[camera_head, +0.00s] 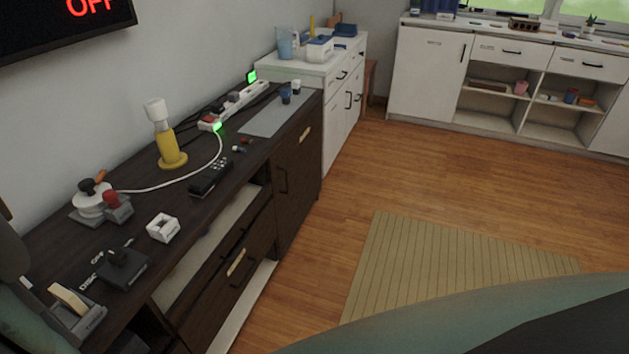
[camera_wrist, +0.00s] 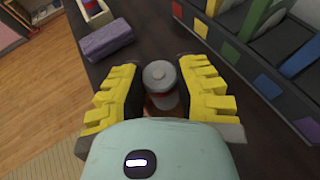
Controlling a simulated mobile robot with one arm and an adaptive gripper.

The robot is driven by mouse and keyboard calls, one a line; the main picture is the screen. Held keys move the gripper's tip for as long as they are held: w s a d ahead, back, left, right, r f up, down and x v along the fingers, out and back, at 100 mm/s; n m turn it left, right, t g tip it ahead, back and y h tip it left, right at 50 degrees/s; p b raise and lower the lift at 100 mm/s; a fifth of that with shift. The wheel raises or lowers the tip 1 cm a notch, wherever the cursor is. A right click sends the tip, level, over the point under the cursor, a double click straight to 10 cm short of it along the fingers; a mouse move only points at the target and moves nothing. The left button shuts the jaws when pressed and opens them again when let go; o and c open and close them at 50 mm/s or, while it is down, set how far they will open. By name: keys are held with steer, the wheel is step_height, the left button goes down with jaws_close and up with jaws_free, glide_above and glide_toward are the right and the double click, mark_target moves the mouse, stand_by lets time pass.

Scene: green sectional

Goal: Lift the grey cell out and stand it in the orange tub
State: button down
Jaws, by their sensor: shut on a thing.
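In the wrist view, a grey cylindrical cell (camera_wrist: 158,74) stands between the yellow ridged fingers of my gripper (camera_wrist: 161,88). Its round top with a small raised cap faces the camera, and a reddish part shows low on its side. My gripper is shut on the cell. The cell's lower end is hidden by my gripper, so I cannot tell whether it touches anything below. I cannot make out the orange tub in either view. My gripper does not show in the head view.
In the wrist view, dark dividers with coloured squares (camera_wrist: 263,82) stand at the right. A purple-grey block (camera_wrist: 105,41) and a pale box (camera_wrist: 94,18) lie upper left. In the head view, the dark sideboard (camera_head: 138,220) holds a yellow-based lamp (camera_head: 168,145), power strip (camera_head: 235,105) and small devices.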

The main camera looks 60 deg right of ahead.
steer(key=shift+w+d+f+b, duration=0.1)
steer(key=shift+w+f+b, duration=0.05)
steer(key=shift+f+b, duration=1.3)
steer(key=shift+f, duration=0.25)
steer(key=shift+p, duration=0.3)
steer(key=c, duration=0.7)
jaws_free()
steer(key=shift+d, duration=0.1)
steer(key=v, duration=1.2)
